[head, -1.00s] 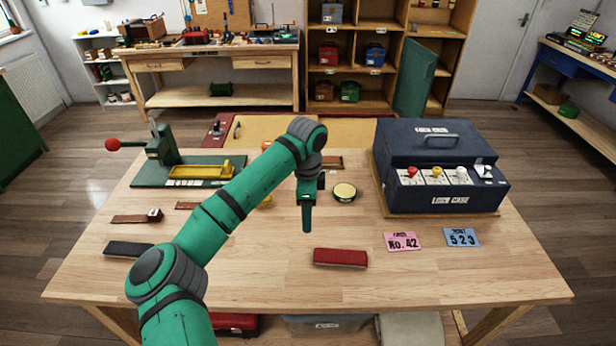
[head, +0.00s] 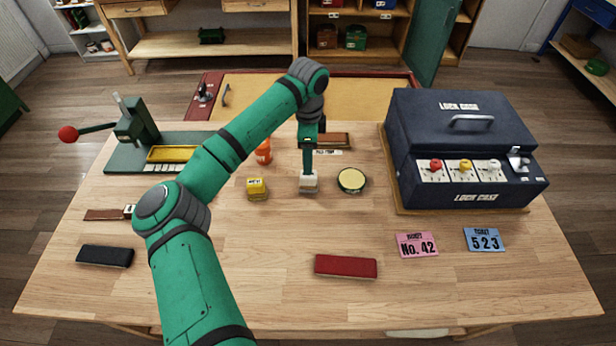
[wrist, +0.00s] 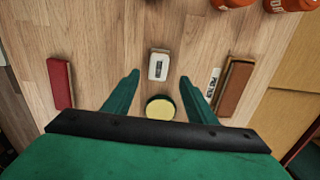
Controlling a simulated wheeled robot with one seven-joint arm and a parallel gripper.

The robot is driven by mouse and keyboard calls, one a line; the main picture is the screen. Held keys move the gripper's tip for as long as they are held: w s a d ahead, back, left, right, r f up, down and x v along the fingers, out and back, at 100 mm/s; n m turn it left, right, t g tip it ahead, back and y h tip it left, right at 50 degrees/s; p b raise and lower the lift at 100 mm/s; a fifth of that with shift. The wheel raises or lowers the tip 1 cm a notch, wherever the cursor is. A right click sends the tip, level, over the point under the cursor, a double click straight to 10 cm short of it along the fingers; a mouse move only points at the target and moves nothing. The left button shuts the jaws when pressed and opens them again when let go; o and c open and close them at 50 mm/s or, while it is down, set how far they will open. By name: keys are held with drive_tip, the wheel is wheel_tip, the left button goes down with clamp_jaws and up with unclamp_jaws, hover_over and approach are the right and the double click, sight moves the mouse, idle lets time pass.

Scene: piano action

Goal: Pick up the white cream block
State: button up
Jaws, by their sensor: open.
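The white cream block (head: 308,184) sits on the wooden table, just left of a round yellow-topped tin (head: 352,180). My gripper (head: 308,170) points down right at the block and hides part of it in the head view. In the wrist view my gripper (wrist: 159,78) is open, with its two green fingers spread apart. The block also shows there (wrist: 158,66), in line with the gap between the fingertips, with a dark marking on its top. Nothing is held. I cannot tell how far the fingertips are above the block.
A yellow block (head: 257,188) stands left of the white one, with an orange item (head: 264,152) behind. A brown labelled block (head: 333,140) lies behind the tin. A dark lock case (head: 460,150) stands at right. The red block (head: 346,266) lies in front, with clear table between.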

sight(308, 181)
drive_tip(key=shift+f, duration=4.25)
drive_tip(key=shift+s, duration=0.2)
drive_tip(key=c, duration=1.2)
